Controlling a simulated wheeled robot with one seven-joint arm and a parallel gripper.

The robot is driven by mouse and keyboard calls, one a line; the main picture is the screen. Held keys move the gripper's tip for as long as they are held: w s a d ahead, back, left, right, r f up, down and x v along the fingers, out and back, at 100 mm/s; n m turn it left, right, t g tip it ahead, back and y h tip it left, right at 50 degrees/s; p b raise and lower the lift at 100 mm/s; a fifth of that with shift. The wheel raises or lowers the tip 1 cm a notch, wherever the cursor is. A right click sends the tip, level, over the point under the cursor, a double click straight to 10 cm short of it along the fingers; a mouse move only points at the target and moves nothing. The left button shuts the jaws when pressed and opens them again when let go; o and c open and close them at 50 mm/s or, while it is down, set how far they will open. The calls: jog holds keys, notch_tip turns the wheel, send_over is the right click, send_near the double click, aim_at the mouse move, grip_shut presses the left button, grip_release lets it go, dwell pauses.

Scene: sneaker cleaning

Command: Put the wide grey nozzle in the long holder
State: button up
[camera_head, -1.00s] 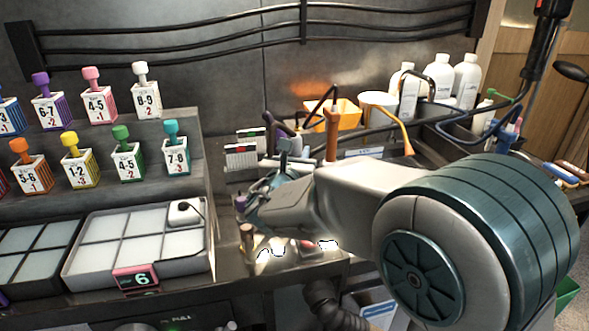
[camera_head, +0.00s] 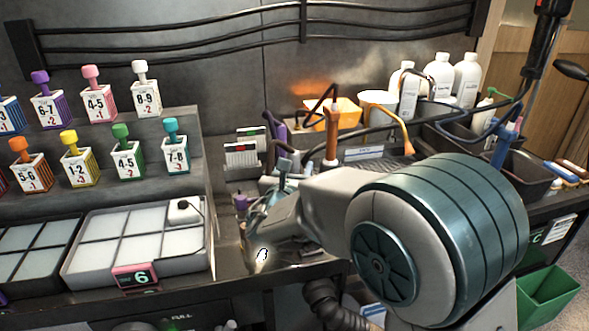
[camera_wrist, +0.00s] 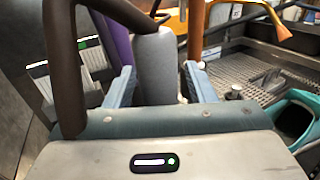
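The wide grey nozzle (camera_wrist: 155,68) is a thick, round-topped grey piece standing upright in the middle of the wrist view. In the camera_head view my gripper (camera_head: 280,195) is low over the bench, left of an upright orange tube (camera_head: 332,133). The nozzle's lower end is hidden behind the gripper body. I cannot make out the long holder for certain; my arm covers part of that area.
A brown bent tube (camera_wrist: 62,65) and a purple piece (camera_wrist: 117,42) stand close left of the nozzle. A ribbed metal tray (camera_wrist: 245,65) lies to the right. A box of white pads (camera_head: 95,245) stands left, and bottles (camera_head: 438,78) stand at the back.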

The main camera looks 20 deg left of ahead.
jog(key=shift+s+r, duration=0.1)
jog(key=shift+s, duration=0.05)
jog(key=s, duration=1.2)
jog(key=w+d+m+g+h, duration=0.1)
jog(key=d+m+h, duration=0.1)
jog(key=d, duration=0.2)
jog(key=w+d+f+m+g+h, duration=0.1)
jog(key=d+m+h, duration=0.1)
jog(key=d, duration=0.3)
jog(key=d+m+h, duration=0.1)
jog(key=d+m, duration=0.2)
jog(key=d, duration=0.2)
jog(key=shift+w+f+g+h+b, duration=0.15)
jog(key=shift+w+g+h+b, duration=0.25)
jog(key=s+d+f+m+g+h, duration=0.1)
jog(key=s+d+f+m+g, duration=0.15)
jog(key=d+m, duration=0.35)
jog(key=s+d+f+m+g+h, duration=0.1)
jog(key=s+d+f+m+g, duration=0.2)
jog(key=d, duration=0.4)
jog(key=s+d+f+m+g+h, duration=0.1)
jog(key=s+d+m+g, duration=0.2)
jog(key=d+m+g, duration=0.3)
jog(key=s+d+f+m+g+y, duration=0.1)
jog(key=s+m+y, duration=0.6)
jog(key=m, duration=0.7)
jog(key=shift+s+f+m+y, duration=0.4)
jog(key=shift+s+f, duration=0.1)
jog(key=shift+s, duration=0.45)
